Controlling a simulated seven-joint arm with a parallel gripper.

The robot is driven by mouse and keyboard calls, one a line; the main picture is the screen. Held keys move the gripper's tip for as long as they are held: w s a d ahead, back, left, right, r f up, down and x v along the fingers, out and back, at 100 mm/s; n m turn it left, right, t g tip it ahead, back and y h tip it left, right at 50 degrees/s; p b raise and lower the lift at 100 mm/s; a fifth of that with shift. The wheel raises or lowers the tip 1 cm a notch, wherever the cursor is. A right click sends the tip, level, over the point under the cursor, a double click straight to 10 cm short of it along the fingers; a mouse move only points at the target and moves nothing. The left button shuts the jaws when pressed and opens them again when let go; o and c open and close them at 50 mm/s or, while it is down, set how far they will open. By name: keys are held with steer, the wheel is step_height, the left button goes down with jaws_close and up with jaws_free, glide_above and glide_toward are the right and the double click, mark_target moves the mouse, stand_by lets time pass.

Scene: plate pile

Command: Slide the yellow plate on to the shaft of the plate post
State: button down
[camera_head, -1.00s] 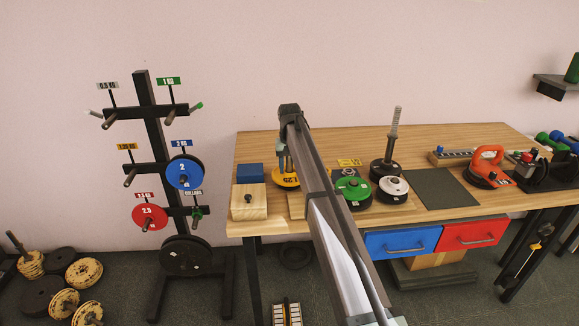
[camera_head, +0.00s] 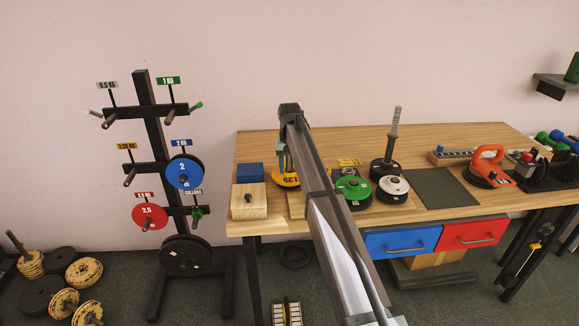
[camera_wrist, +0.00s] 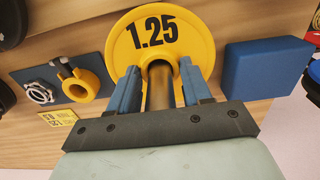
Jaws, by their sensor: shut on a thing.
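The yellow plate (camera_head: 287,181), marked 1.25, is at the left part of the table under the end of my arm. In the wrist view, its yellow face (camera_wrist: 196,38) fills the top middle. My gripper (camera_wrist: 160,76) is shut on the plate at its centre, with a blue finger on each side. A dark cylinder (camera_wrist: 161,88) shows between the fingers. The upright post (camera_head: 393,138) stands right of my arm, its pale upper shaft bare and dark plates around its foot. Whether the yellow plate touches the table is unclear.
A wooden block (camera_head: 238,203) and a blue block (camera_head: 249,173) lie left of the yellow plate. A green plate (camera_head: 350,186) and a white-faced plate (camera_head: 394,185) lie near the post. The labelled rack (camera_head: 150,125) stands left of the table. A dark mat (camera_head: 443,187) is bare.

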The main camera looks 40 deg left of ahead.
steer(key=shift+w+a+r, duration=0.1)
steer(key=shift+r, duration=0.05)
stand_by(0.3)
steer(key=shift+f, duration=0.2)
steer(key=shift+r, duration=0.3)
stand_by(0.6)
steer(key=shift+f, duration=0.5)
stand_by(1.0)
steer(key=shift+r, duration=0.3)
steer(key=shift+r, duration=0.1)
stand_by(0.7)
steer(key=c, duration=0.8)
jaws_free()
steer(key=o, duration=0.4)
